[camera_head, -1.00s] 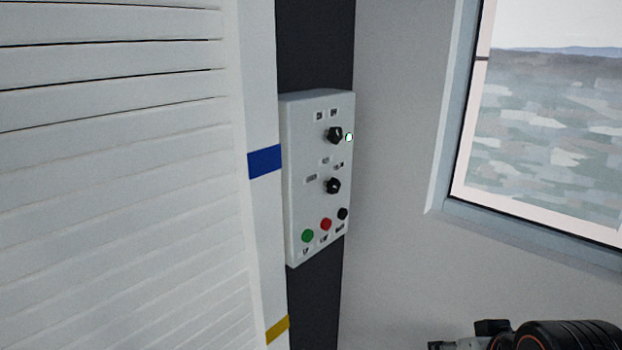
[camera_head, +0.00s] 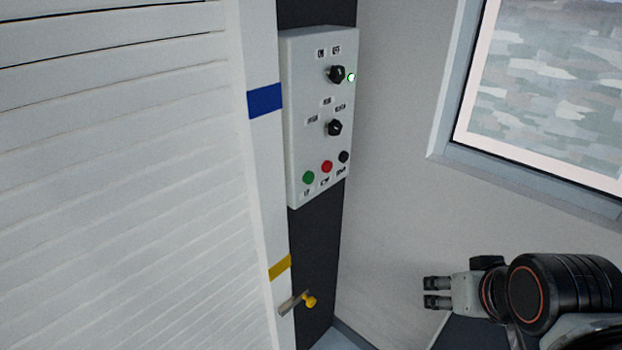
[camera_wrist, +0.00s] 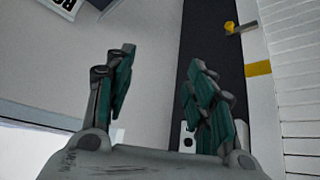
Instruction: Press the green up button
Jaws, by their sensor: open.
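The green up button (camera_head: 308,177) is at the lower left of a white control panel (camera_head: 300,100) on a dark post. A red button (camera_head: 327,166) and a black button (camera_head: 344,157) sit to its right. My gripper (camera_head: 428,292) is at the lower right in the head view, apart from the panel, lower and to its right. In the wrist view my gripper (camera_wrist: 155,95) is open with nothing between its fingers. There a small part of the panel (camera_wrist: 187,138) shows behind the right finger; the green button cannot be made out.
Two black knobs (camera_head: 337,75) are above the buttons, with a small lit green lamp (camera_head: 351,77). A slatted white shutter (camera_head: 120,180) fills the left. A yellow-ended handle (camera_head: 309,301) sticks out below the panel. A window (camera_head: 540,100) is at right.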

